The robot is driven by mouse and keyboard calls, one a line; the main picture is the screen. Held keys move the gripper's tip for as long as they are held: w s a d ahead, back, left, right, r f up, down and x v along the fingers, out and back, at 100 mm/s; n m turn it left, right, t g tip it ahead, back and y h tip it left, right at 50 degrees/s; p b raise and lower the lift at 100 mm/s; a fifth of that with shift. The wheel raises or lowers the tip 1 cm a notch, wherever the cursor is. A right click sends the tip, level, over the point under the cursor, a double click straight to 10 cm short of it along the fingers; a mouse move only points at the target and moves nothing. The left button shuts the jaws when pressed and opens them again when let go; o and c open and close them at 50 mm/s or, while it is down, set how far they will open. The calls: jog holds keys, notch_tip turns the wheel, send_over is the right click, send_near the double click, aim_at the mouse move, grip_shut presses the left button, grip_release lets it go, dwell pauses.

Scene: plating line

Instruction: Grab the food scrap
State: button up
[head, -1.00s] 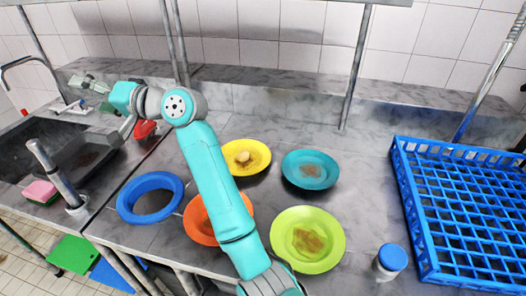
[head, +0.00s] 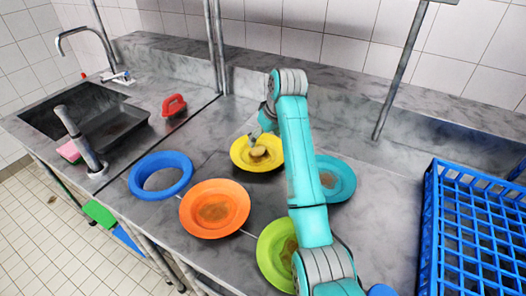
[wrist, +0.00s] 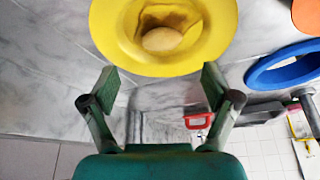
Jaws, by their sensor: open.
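The food scrap (head: 258,153) is a small tan lump on the yellow plate (head: 238,157), on a brown smear. In the wrist view the scrap (wrist: 162,39) lies on the plate (wrist: 110,40), beyond the fingertips and near the midline between them. My gripper (wrist: 160,78) is open, with its two green fingers spread apart and nothing between them. In the head view my arm hides most of the gripper, which is close by the yellow plate's upper side. I cannot tell its exact height over the plate.
Orange (head: 241,208), teal (head: 340,193) and green (head: 268,266) plates with brown smears stand nearby. A blue ring (head: 141,177) lies left. A blue rack (head: 432,228) stands right. The sink (head: 60,110) and a red-handled item (head: 174,105) are at left.

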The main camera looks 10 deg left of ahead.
aim_at(259, 149)
jog(key=shift+x, duration=3.7)
jog(key=shift+s, duration=0.15)
jog(key=c, duration=0.9)
